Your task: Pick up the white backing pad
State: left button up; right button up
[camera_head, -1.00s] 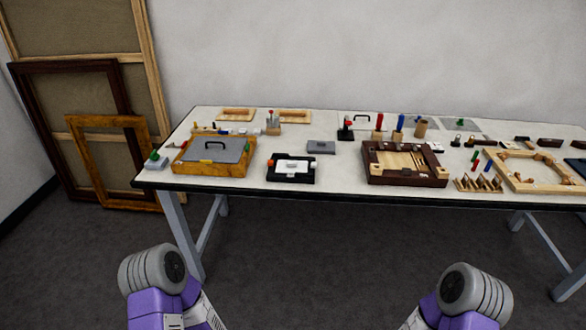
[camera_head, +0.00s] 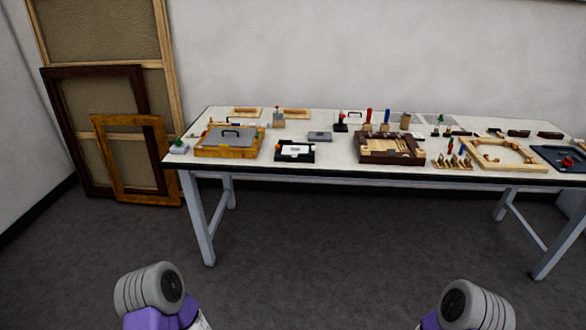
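A flat white pad (camera_head: 295,149) lies in a small black tray (camera_head: 281,158) near the front edge of the table, left of its middle. It looks like the white backing pad, but it is too small to be sure. A small dark mark or part shows on it. Neither of my grippers is in view; only grey and purple links of my two arms show at the bottom, well short of the table.
The long white table (camera_head: 345,162) has an orange-brown framed box (camera_head: 226,154) left of the tray and a dark wooden tray (camera_head: 389,158) right of it. A grey block (camera_head: 320,136) lies behind. Picture frames (camera_head: 128,160) lean at the left wall. The floor ahead is clear.

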aim_at(287, 149)
jog(key=z, duration=1.05)
jog(key=k, duration=0.1)
jog(key=u, duration=2.65)
jog(key=i, duration=1.2)
jog(key=z, duration=0.25)
jog(key=i, duration=1.05)
jog(key=z, duration=1.05)
